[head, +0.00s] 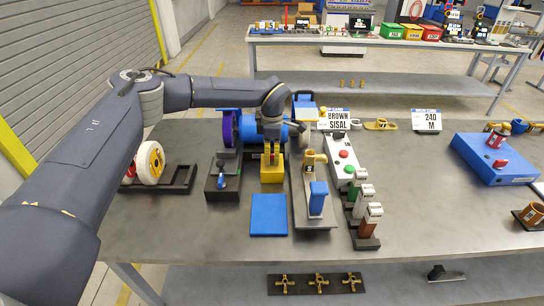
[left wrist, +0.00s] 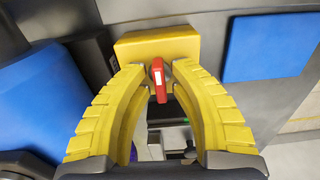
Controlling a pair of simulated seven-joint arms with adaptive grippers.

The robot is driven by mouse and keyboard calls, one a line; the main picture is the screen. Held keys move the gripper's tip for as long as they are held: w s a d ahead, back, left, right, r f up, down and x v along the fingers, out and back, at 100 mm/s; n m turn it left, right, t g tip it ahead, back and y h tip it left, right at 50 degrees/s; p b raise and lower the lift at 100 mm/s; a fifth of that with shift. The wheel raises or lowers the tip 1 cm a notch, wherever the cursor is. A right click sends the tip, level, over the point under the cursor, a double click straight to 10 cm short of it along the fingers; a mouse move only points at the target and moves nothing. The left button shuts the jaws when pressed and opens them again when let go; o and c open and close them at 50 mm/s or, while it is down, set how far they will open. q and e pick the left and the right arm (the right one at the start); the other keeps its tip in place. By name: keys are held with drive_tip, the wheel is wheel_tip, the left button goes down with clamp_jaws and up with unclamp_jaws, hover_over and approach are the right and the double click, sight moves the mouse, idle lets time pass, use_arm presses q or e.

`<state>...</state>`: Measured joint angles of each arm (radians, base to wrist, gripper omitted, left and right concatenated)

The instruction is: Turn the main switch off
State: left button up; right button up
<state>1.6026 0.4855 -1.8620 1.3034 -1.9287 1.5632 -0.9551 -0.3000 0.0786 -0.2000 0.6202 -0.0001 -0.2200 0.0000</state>
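The main switch is a yellow box (head: 272,174) with a red handle, standing near the middle of the table. In the left wrist view the box (left wrist: 155,46) is at the top and the red handle (left wrist: 159,82), with a white mark, points down the picture with a slight tilt. My left gripper (left wrist: 158,75) has its yellow curved fingers on either side of the handle. The fingers are apart, with a gap showing beside the handle. In the head view my left wrist (head: 272,125) hides part of the switch. My right gripper is not in view.
A blue drum (head: 248,130) stands behind the switch, a blue plate (head: 268,214) lies in front. A black fixture with a blue lever (head: 222,178) is left; a grey fixture with a blue block (head: 318,198) is right. A button box (head: 342,152) stands further right.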

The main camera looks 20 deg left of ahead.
use_arm(q)
drive_tip(key=shift+o, duration=0.8)
wheel_tip(320, 180, up, 12)
idle(0.4)
